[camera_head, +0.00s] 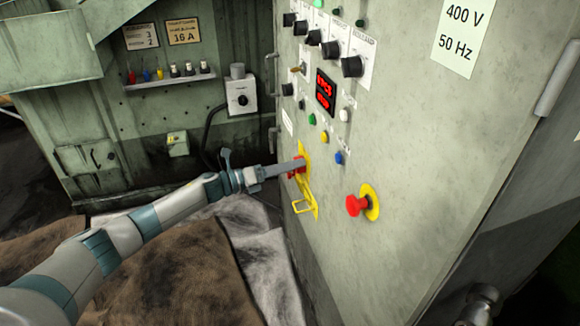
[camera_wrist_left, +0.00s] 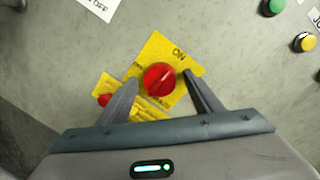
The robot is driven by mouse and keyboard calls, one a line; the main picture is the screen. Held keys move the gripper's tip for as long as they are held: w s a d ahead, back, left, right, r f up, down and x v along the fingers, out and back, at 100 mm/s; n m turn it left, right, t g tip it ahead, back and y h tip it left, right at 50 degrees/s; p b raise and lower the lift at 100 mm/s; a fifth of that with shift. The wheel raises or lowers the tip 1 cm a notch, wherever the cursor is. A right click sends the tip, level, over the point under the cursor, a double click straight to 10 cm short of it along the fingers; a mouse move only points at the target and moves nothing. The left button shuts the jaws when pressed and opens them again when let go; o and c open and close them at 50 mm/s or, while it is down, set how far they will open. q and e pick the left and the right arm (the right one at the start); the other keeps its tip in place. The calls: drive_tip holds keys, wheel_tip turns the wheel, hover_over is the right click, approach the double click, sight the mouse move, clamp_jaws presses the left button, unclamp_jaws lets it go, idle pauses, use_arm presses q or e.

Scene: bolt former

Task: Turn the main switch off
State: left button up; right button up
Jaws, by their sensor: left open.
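The main switch is a red rotary knob (camera_wrist_left: 159,79) on a yellow plate (camera_wrist_left: 155,48) marked ON. In the left wrist view its ridge points up and right, toward the ON label. My left gripper (camera_wrist_left: 158,77) is open, with one finger on each side of the knob; I cannot tell whether they touch it. In the head view the left gripper (camera_head: 293,167) is at the cabinet front, over the switch, and hides most of the red knob (camera_head: 301,162). The yellow plate (camera_head: 307,190) shows around it. My right gripper is not in view.
A red mushroom button (camera_head: 356,205) on a yellow disc sticks out to the right of the switch. Black knobs (camera_head: 352,66), coloured buttons and a red display (camera_head: 325,91) are above. The cabinet's lower front is clear.

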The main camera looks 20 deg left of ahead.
use_arm(q)
drive_tip(key=c, duration=1.1)
drive_tip(key=shift+o, duration=0.2)
